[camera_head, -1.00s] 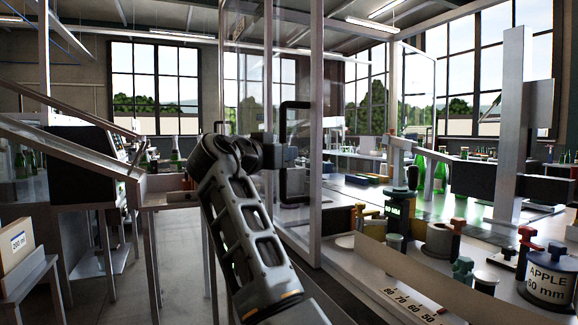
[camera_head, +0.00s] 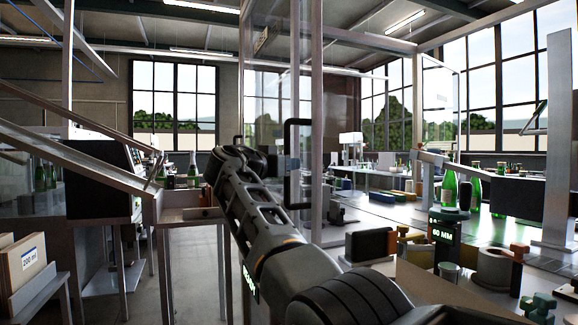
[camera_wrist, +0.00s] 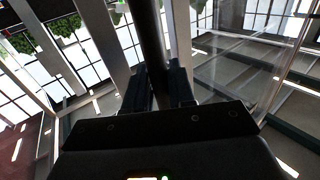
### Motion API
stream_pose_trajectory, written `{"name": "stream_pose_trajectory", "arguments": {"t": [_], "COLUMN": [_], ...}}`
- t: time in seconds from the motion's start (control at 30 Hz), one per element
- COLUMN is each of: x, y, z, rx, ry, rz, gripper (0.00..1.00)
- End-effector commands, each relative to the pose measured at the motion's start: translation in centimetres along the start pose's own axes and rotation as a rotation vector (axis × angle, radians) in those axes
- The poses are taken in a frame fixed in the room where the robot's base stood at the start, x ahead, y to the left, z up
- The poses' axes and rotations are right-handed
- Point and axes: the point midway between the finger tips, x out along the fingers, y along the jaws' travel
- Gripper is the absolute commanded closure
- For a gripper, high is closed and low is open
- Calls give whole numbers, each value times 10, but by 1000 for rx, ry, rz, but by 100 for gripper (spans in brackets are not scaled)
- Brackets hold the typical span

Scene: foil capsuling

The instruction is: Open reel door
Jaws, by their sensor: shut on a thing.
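The reel door is a tall clear panel (camera_head: 270,90) in a pale metal frame, upright near the middle of the head view. In the wrist view, the dark bar (camera_wrist: 150,35) runs between the two black fingers of my gripper (camera_wrist: 158,85). The fingertips are small and dark in the head view, so the exact contact is hard to see. I cannot tell how far the door stands from its frame.
At right, a workbench (camera_head: 400,210) bears green bottles (camera_head: 449,190), knobs and a block marked 60 MM (camera_head: 446,228). At left are a sloping metal rail (camera_head: 70,140), a small metal table (camera_head: 190,214) and a box (camera_head: 22,265). Open floor lies below the table.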

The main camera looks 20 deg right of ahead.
Motion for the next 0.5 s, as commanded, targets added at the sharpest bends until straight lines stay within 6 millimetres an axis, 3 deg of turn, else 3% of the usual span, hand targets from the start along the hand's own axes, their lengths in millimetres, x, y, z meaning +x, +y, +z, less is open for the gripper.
{"name": "stream_pose_trajectory", "arguments": {"t": [0.3,0.33,0.5], "x": [-1,-1,0], "y": [-1,-1,-1], "z": [-1,-1,0], "rx": [0,0,0], "ry": [1,1,1], "rz": [-2,-2,-2], "gripper": [100,75,59]}}
